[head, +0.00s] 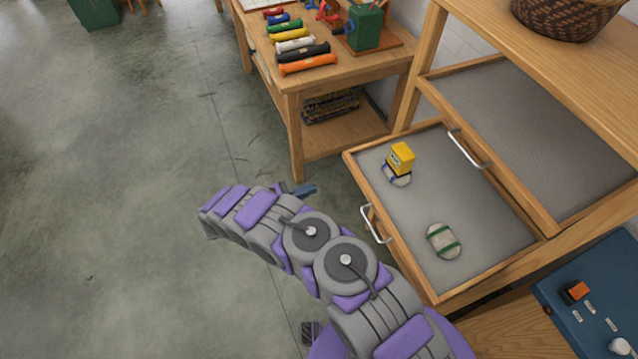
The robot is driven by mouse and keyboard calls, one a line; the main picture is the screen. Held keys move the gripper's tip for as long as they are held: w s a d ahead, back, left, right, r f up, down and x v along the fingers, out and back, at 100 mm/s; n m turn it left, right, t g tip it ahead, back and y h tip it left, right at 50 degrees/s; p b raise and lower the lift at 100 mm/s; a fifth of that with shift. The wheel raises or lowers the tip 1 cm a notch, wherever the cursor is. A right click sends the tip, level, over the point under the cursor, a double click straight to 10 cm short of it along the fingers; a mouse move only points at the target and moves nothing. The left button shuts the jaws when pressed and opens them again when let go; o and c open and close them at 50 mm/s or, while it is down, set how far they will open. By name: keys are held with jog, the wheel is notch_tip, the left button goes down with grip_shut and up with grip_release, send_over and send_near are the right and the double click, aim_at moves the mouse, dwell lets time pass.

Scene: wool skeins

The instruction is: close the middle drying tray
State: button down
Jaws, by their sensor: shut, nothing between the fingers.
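A wooden drying tray (362,175) with a grey mesh bottom is pulled out from the wooden rack. Its metal handle (374,223) is on the front left edge. A tray above and behind it (432,92), also with a metal handle (468,148), sits further inside the rack. I take the pulled-out tray to be the middle one; lower trays are hidden. My purple and grey arm reaches left in front of it.
A wooden bench (350,84) with colored skeins stands behind. A blue panel (600,290) is at lower right. The floor (120,200) at left is clear.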

aim_at(353, 174)
jog(key=b+x, duration=0.2)
jog(key=x, duration=1)
jog(key=shift+w+d, duration=0.1)
jog(key=shift+d, duration=0.25)
jog(key=b+x, duration=0.3)
jog(key=x, duration=1.8)
jog(key=shift+f, duration=0.15)
jog(key=shift+w+d+b, duration=0.2)
jog(key=shift+d+b, duration=0.1)
jog(key=shift+d, duration=0.35)
jog(key=shift+d+r, duration=0.15)
jog(key=shift+r, duration=0.05)
